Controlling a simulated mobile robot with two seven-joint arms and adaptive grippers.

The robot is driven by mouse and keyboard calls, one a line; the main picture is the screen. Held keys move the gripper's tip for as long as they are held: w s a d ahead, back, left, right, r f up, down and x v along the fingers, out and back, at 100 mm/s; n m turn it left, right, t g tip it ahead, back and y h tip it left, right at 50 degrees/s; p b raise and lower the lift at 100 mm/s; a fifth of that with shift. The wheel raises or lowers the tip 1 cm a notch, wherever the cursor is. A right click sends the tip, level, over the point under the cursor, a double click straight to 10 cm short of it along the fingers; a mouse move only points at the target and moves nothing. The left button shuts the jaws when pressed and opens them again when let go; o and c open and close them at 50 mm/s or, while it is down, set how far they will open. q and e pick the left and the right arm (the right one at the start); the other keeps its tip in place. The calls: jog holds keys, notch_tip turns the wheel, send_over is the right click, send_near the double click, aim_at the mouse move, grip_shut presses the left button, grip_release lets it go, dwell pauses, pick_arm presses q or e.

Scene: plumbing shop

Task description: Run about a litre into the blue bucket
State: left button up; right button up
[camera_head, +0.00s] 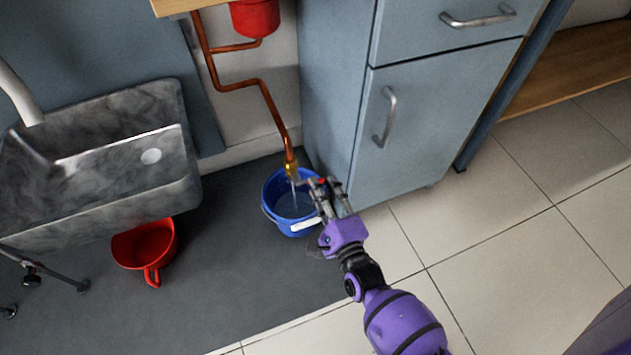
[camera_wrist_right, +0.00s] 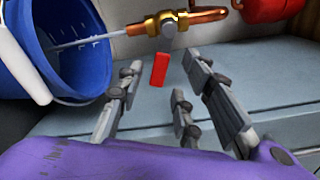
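The blue bucket (camera_head: 270,213) stands upright on the dark floor mat under a brass tap (camera_head: 291,168) on a copper pipe. A thin stream of water (camera_head: 294,190) runs from the tap into the bucket, and some water shows inside; its exact level I cannot tell. In the right wrist view the bucket (camera_wrist_right: 75,75) is at the left, and the tap (camera_wrist_right: 163,25) with its red lever (camera_wrist_right: 160,69) is at top centre. My right gripper (camera_head: 325,188) is open beside the tap; its fingers (camera_wrist_right: 165,85) are spread near the lever, and contact is unclear. My left gripper is out of view.
A grey metal sink (camera_head: 180,190) is at the left, with a red jug (camera_head: 150,245) on the mat near it. A blue-grey cabinet (camera_head: 430,120) stands close right of the bucket. A red vessel (camera_head: 255,17) hangs above.

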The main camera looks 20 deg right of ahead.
jog(key=w+b, duration=0.1)
jog(key=w, duration=0.2)
jog(key=shift+w, duration=0.4)
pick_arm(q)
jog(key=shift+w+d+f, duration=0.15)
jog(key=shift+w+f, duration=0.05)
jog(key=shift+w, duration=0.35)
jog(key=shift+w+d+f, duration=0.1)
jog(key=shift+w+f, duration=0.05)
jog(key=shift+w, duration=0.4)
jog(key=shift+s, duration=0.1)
pick_arm(e)
jog(key=shift+c, duration=1.3)
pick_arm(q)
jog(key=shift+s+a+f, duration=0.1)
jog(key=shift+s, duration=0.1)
pick_arm(e)
grip_shut()
